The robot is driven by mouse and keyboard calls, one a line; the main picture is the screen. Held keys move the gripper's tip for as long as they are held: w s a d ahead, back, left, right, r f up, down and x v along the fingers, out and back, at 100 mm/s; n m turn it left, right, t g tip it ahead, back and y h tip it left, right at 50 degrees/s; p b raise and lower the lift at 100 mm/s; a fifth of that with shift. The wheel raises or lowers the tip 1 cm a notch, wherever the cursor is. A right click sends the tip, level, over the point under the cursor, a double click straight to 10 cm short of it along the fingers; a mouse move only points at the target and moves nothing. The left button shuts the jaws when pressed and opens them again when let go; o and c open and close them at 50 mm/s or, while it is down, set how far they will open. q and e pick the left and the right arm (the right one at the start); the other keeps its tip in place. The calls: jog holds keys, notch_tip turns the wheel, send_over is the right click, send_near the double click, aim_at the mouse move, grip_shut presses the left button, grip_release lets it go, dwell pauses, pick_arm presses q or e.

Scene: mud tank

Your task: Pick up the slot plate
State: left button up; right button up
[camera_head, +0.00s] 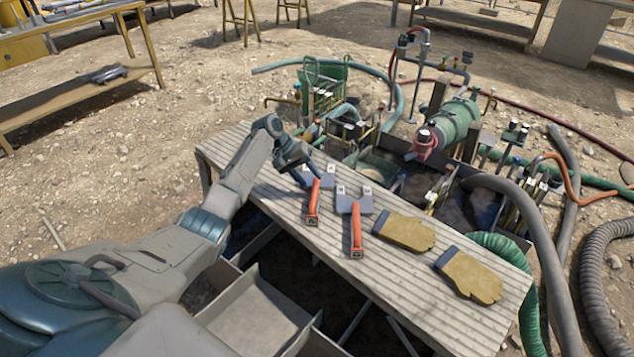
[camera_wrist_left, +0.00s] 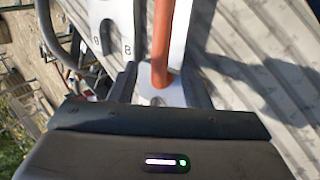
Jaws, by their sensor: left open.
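Two grey slot plates with orange handles lie on the slatted bench (camera_head: 215,150). The left slot plate (camera_head: 326,180) is partly covered by my left gripper (camera_head: 311,172), and the other slot plate (camera_head: 345,205) lies to its right. Contact cannot be told. My right gripper is not in view.
Two tan work gloves (camera_head: 405,232) (camera_head: 470,275) lie on the bench right of the plates. Behind the bench stand a green pump (camera_head: 455,122), pipes and valves. Thick hoses (camera_head: 600,275) run down the right side. The bench's front left stretch is bare.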

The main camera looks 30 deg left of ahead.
aim_at(314, 183)
pick_arm(q)
jog(key=x, duration=0.3)
jog(key=shift+s, duration=0.1)
grip_shut()
dwell(0.6)
dwell(0.6)
jog(key=shift+r, duration=0.15)
